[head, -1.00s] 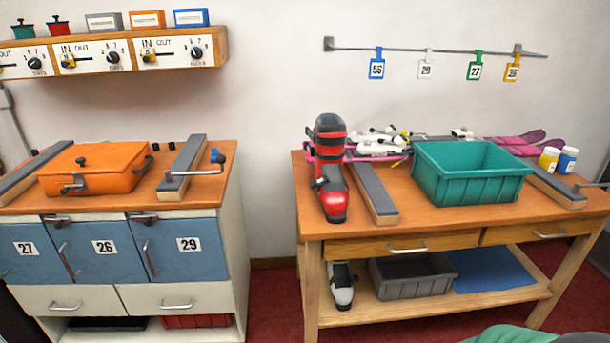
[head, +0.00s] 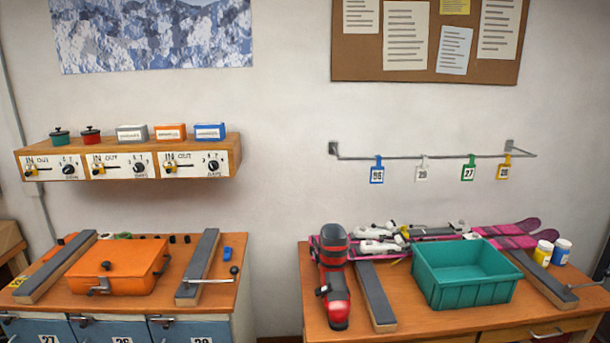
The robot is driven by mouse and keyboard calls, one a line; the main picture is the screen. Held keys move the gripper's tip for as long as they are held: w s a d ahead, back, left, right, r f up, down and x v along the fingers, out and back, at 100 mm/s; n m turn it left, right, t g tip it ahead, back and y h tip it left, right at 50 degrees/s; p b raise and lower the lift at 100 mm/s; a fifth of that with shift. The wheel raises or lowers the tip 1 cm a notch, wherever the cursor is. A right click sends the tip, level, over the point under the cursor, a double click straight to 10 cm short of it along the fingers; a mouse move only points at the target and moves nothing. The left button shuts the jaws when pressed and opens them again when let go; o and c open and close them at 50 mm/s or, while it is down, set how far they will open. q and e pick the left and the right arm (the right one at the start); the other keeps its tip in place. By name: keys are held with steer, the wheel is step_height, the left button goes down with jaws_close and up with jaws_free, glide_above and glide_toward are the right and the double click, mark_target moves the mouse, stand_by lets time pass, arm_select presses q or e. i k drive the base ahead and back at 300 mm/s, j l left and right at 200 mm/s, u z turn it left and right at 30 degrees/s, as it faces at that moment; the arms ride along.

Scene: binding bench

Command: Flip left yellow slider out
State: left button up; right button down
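A wooden wall shelf (head: 228,163) at the left carries three white IN/OUT panels on its front, each with a yellow slider and a black dial. The left yellow slider (head: 31,171) sits at the IN side of the left panel (head: 50,169). The middle yellow slider (head: 98,168) and the right yellow slider (head: 171,166) also sit under IN. Neither of my grippers shows in the head view.
Two small pots and several boxes (head: 132,133) stand on the shelf. Below it, an orange case (head: 118,268) lies between grey-topped bars on a cabinet. Right, a bench holds a red ski boot (head: 335,280) and teal bin (head: 465,275). Bare wall separates them.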

mark_target(32, 170)
steer(key=j+u, duration=0.1)
steer(key=u, duration=1.55)
steer(key=i+j, duration=0.2)
steer(key=i, duration=0.35)
steer(key=i+j+z, duration=0.1)
steer(key=i, duration=0.4)
steer(key=i+j+z, duration=0.1)
steer(key=i+j, duration=0.25)
steer(key=i, duration=0.2)
steer(key=i+j, duration=0.25)
steer(key=i, duration=0.25)
steer(key=i+j+z, duration=0.1)
steer(key=i+j, duration=0.2)
steer(key=i, duration=0.2)
steer(key=i+j, duration=0.3)
steer(key=i, duration=0.2)
steer(key=i+z, duration=0.05)
